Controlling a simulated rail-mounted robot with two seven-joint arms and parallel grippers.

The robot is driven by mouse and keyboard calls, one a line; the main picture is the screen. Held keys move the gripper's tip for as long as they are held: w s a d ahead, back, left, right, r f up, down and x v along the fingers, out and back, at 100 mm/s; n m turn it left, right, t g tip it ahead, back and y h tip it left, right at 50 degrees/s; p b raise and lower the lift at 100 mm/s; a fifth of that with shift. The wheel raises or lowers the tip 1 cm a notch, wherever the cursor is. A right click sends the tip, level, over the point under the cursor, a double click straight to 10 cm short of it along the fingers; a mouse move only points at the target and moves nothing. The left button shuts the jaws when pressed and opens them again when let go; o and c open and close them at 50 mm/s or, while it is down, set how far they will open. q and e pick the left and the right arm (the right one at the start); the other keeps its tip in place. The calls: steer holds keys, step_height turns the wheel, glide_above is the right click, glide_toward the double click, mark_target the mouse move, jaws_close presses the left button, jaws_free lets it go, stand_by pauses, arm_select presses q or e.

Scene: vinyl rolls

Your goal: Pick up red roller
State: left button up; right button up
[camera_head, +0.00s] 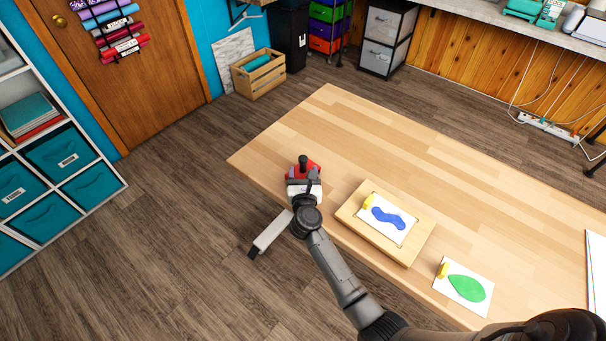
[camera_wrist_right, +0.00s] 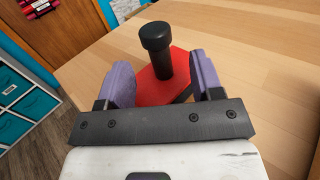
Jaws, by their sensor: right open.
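The red roller (camera_head: 306,165) lies near the left end of the wooden table (camera_head: 400,140), with a black knobbed handle standing up. In the right wrist view the red roller (camera_wrist_right: 147,86) shows a red body and the black upright handle between the fingers. My right gripper (camera_head: 304,179) is at the roller, its two purple fingers (camera_wrist_right: 165,80) apart on either side of it. I cannot tell whether either finger touches it. The roller's near lower part is hidden behind the gripper's dark crossbar. My left gripper is not in view.
A wooden board (camera_head: 417,240) with a blue-shape card (camera_head: 388,219) lies right of my right gripper. A green-shape card (camera_head: 464,288) lies nearer the front edge. The table's middle and far parts are clear. A wooden crate (camera_head: 259,78) stands on the floor beyond.

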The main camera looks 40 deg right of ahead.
steer(key=shift+x, duration=0.95)
steer(key=shift+c, duration=0.2)
steer(key=c, duration=1)
